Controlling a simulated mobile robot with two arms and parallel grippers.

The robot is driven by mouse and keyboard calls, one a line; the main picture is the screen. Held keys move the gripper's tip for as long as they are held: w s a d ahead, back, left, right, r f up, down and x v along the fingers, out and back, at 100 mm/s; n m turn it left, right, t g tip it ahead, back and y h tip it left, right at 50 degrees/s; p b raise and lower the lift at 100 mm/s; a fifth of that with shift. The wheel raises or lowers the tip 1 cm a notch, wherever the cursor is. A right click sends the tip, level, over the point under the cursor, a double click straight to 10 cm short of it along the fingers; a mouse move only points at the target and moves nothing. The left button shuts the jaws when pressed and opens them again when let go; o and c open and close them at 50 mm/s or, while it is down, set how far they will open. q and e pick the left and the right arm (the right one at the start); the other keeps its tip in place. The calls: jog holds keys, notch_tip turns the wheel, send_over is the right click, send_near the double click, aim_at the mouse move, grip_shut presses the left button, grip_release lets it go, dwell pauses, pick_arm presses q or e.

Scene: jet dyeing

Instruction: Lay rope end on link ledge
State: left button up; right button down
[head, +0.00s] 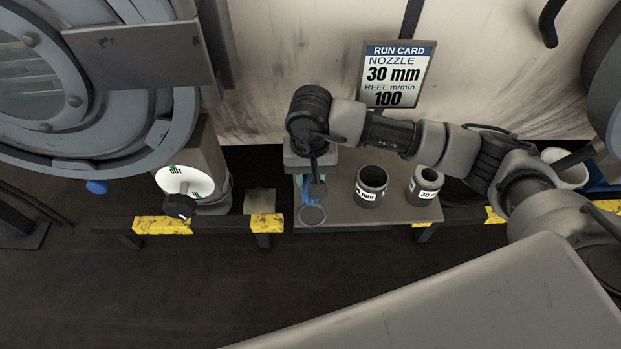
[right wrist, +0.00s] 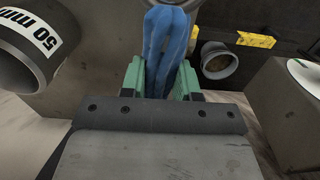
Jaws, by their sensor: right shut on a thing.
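My right gripper (head: 311,185) points down over the left end of a grey bench. In the right wrist view its green fingers (right wrist: 160,80) are shut on a blue rope end (right wrist: 168,40), which shows as several bunched folds. The blue rope also shows in the head view (head: 308,206), partly hidden by the gripper. A small bare plate (head: 259,201), possibly the link ledge, lies left of the gripper and apart from it. My left gripper is not in view.
Two nozzle rings stand on the bench (head: 400,212): a dark one (head: 371,186), marked 50 mm in the right wrist view (right wrist: 28,45), and a 30 mm one (head: 425,185). A dial (head: 184,181), yellow-marked rails (head: 162,225) and a large round vessel (head: 100,125) are at left.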

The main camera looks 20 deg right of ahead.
notch_tip(320, 180, down, 2)
jog(key=shift+f, duration=0.3)
jog(key=shift+f, duration=0.15)
jog(key=c, duration=0.8)
grip_release()
